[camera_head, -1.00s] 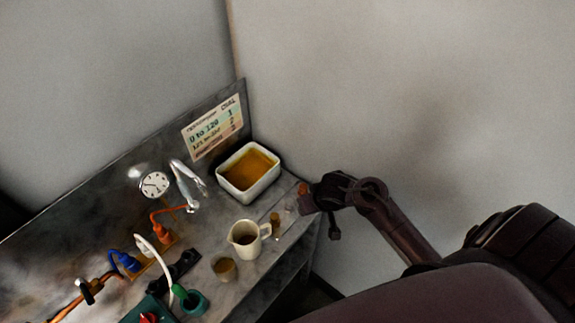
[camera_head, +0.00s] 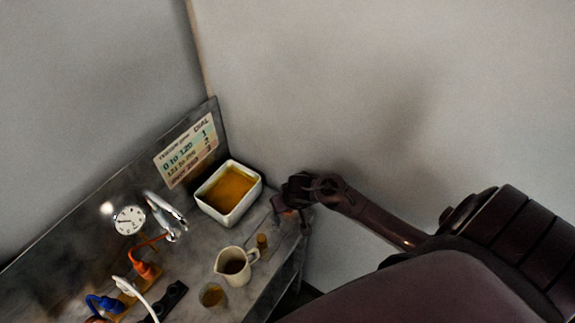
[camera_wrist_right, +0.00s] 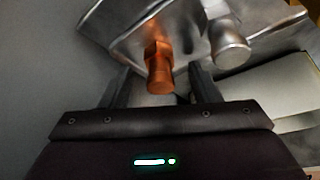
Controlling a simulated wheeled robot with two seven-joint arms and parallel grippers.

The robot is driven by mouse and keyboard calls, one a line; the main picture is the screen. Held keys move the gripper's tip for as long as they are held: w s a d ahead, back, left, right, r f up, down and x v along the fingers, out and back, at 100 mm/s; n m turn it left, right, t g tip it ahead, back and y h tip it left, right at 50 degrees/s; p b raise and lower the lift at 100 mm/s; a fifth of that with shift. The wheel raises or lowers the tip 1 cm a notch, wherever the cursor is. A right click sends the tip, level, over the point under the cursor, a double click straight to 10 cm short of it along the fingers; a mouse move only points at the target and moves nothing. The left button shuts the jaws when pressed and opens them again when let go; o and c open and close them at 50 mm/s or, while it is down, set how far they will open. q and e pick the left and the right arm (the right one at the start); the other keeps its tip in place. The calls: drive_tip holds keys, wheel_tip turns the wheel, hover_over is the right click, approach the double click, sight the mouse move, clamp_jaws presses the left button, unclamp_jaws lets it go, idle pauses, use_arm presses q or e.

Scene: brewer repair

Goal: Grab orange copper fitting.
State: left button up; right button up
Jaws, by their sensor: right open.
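The orange copper fitting (camera_wrist_right: 159,68) shows in the right wrist view between the two dark fingers of my right gripper (camera_wrist_right: 155,88). The fingers are apart, one on each side of it, and I see no clear contact. In the head view my right gripper (camera_head: 289,211) is at the right end of the bench, and a small orange spot shows at it, mostly hidden by the gripper. A silver metal cylinder (camera_wrist_right: 229,45) stands just right of the fitting in the wrist view. My left gripper is not in view.
The metal bench (camera_head: 205,255) holds a white basin (camera_head: 236,212) of amber liquid, a cream jug (camera_head: 232,266), a small cup (camera_head: 213,296) and a small brown cylinder (camera_head: 262,243). A round gauge (camera_head: 129,220) and a faucet (camera_head: 166,212) are at the back. A wall stands beyond the bench's right end.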

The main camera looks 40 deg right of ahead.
drive_tip(key=shift+s, duration=0.1)
drive_tip(key=c, duration=1.1)
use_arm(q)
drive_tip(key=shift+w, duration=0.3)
use_arm(e)
drive_tip(key=shift+r, duration=0.1)
